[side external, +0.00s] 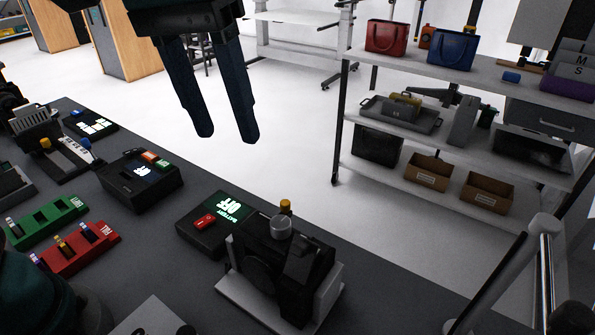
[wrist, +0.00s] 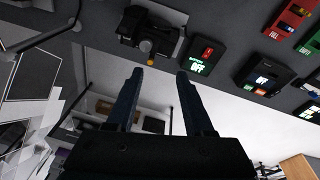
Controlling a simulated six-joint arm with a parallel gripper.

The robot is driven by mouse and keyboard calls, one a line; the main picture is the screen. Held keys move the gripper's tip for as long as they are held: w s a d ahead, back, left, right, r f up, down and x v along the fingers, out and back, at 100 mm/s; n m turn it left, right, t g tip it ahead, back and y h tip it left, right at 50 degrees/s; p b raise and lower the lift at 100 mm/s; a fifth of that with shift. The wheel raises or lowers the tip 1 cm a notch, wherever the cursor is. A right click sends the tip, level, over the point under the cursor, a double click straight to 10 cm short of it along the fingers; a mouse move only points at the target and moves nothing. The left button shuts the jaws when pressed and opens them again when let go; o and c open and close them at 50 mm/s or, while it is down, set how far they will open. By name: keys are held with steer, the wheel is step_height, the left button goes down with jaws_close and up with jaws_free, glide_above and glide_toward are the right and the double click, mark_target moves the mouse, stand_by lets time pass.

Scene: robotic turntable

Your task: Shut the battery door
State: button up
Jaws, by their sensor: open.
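A black camera-like device (side external: 262,262) stands on a white base plate (side external: 232,292) at the lower middle of the side view. It has a silver knob and an orange knob on top. A dark flap-like panel (side external: 299,277) is on its right side; I cannot tell for certain whether this is the battery door or how far it stands open. The device also shows at the top of the wrist view (wrist: 150,38). My gripper (side external: 226,137) is open and empty, high above and apart from the device. Its two fingers (wrist: 159,73) point toward the device in the wrist view.
Beside the device is a black box (side external: 188,236) with a lit "BATTERY OFF" display and a red button. Another display box (side external: 140,190), a green rack (side external: 50,222) and a red rack (side external: 82,250) stand further left. A shelf unit (side external: 440,185) stands beyond the table.

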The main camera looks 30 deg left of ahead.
steer(key=s+a+n+t, duration=0.15)
steer(key=s+a, duration=0.25)
steer(key=a, duration=0.4)
steer(key=s+a+f+t+y, duration=0.1)
steer(key=s+a+f, duration=0.3)
steer(key=f, duration=0.4)
steer(key=shift+s+t, duration=0.2)
steer(key=shift+t, duration=0.25)
steer(key=shift+m, duration=0.25)
